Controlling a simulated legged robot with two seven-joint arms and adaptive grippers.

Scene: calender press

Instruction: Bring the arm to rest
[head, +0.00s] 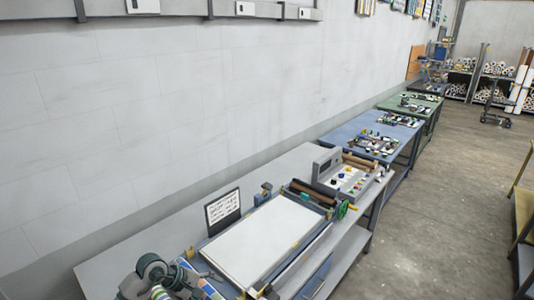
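A grey arm with round dark joints, which looks like my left arm, comes in at the bottom left. Its dark end, my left gripper (207,275), is over the near left end of the press bench. The fingers are small and dark, so I cannot tell whether they are open or shut. My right gripper is not in view. The calender press has a white flat bed (262,238), a dark roller (308,193) at its far end and a green handwheel (341,211) on its right side.
A grey control box (327,166) and a button panel (354,181) stand beyond the roller. A small sign (223,211) stands left of the bed. Colourful pieces lie near the gripper. The floor (440,200) at right is open.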

